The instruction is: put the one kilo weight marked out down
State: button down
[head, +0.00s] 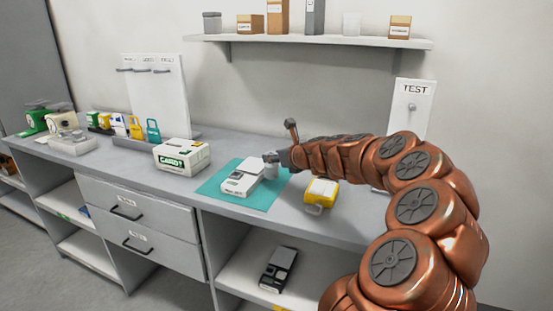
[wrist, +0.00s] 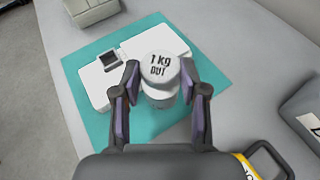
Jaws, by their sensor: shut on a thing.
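The weight (wrist: 160,66) is a pale grey cylinder with "1 kg OUT" on its top, seen in the wrist view. My gripper (wrist: 160,90) is shut on it, one finger on each side. The weight is in front of a white scale (wrist: 118,72) with a small dark display, lying on a teal mat (wrist: 75,68). In the head view, my gripper (head: 272,158) is at the right part of the mat, beside the scale (head: 241,184). I cannot tell whether the weight's base touches anything.
A yellow case (head: 322,192) with a handle lies right of the mat (head: 262,203). A white labelled box (head: 182,157) stands to the left. A board marked TEST (head: 412,110) is behind my arm. The grey counter (head: 290,212) is clear in front of the yellow case.

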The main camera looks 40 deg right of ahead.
aim_at(275, 166)
jog(key=shift+f, duration=1.65)
jog(key=shift+f, duration=0.1)
jog(key=c, duration=0.6)
grip_release()
jog(key=shift+s+r, duration=0.2)
jog(key=shift+s, duration=0.2)
jog(key=v, duration=1.1)
jog(key=shift+s+b, duration=0.15)
jog(key=shift+b, duration=0.15)
